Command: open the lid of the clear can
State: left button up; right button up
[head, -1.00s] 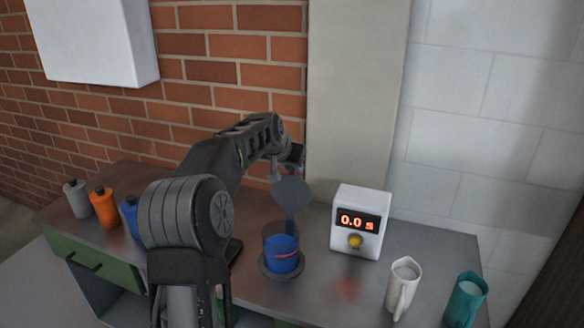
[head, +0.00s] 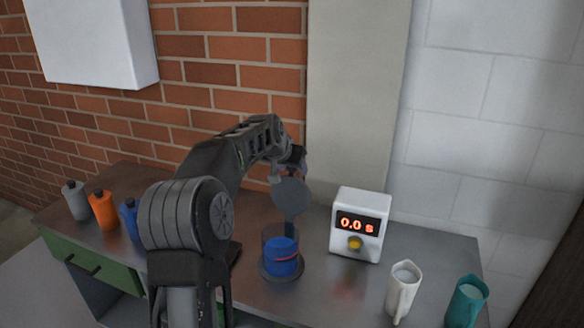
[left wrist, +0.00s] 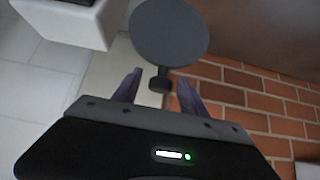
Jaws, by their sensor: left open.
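The clear can (head: 268,234) stands on a dark round base on the bench, with blue contents (head: 281,257) and a red band low in it. Its dark grey round lid (head: 291,198) is steeply tilted up above the can, with a narrow piece reaching down towards the rim. My left gripper (head: 288,172) is at the lid's upper edge, its fingers mostly hidden in the head view. In the left wrist view the gripper (left wrist: 158,88) is open, with the lid (left wrist: 169,32) beyond and its small dark tab (left wrist: 160,80) between the fingertips. I see no right gripper.
A white timer box (head: 361,225) reading 0.0 s stands right of the can. A white jug (head: 402,292) and a teal jug (head: 466,302) stand at the front right. Grey, orange (head: 104,211) and blue bottles stand at left. A brick wall is close behind.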

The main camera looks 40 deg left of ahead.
pick_arm(q)
jog(key=b+v, duration=0.1)
jog(key=v, duration=0.6)
jog(key=shift+s+r+b, duration=0.25)
jog(key=shift+r+b, duration=0.05)
jog(key=shift+b, duration=0.1)
jog(key=shift+r, duration=0.1)
